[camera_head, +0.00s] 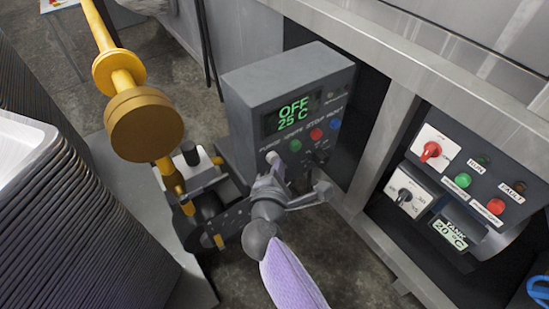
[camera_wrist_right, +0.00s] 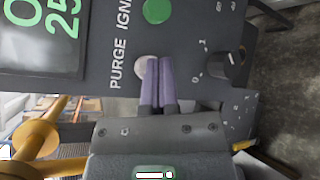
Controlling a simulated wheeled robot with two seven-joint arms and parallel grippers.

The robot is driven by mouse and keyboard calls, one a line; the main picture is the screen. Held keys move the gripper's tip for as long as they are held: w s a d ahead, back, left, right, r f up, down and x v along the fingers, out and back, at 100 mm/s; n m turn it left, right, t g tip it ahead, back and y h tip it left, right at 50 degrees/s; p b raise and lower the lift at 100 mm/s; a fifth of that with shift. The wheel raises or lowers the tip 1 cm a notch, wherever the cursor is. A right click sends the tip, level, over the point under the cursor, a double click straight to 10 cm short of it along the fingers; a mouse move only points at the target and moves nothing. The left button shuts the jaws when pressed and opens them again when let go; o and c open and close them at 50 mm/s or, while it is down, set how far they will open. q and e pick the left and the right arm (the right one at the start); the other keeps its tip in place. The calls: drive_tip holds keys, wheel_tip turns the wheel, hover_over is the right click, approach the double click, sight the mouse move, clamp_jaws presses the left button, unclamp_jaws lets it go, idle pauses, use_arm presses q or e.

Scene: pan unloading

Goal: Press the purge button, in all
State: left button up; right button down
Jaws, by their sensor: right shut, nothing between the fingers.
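The grey control box (camera_head: 241,108) stands at the centre of the head view, its display reading "OFF" and "25 C". The pale purge button (camera_head: 271,157) is at the left end of its button row, under the "PURGE" label. It also shows in the right wrist view (camera_wrist_right: 141,66), partly hidden by my fingers. My right gripper (camera_head: 276,168) is shut and empty, its purple fingertips (camera_wrist_right: 158,61) overlapping the button's edge in the wrist view. I cannot tell whether they touch it. My left gripper is not in view.
Green (camera_head: 295,145), red (camera_head: 316,134) and blue buttons sit along the same row, with a black knob (camera_wrist_right: 230,63) beside them. A yellow pipe (camera_head: 122,77) rises on the left. A second panel (camera_head: 462,180) is at the right. Stacked trays (camera_head: 75,230) fill the left.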

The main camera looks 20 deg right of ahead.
drive_tip(key=shift+w+a, duration=0.1)
drive_tip(key=shift+w, duration=0.2)
drive_tip(key=shift+s, duration=0.15)
idle(0.5)
drive_tip(key=shift+s+d, duration=0.25)
drive_tip(key=shift+s, duration=0.5)
drive_tip(key=shift+f, duration=0.1)
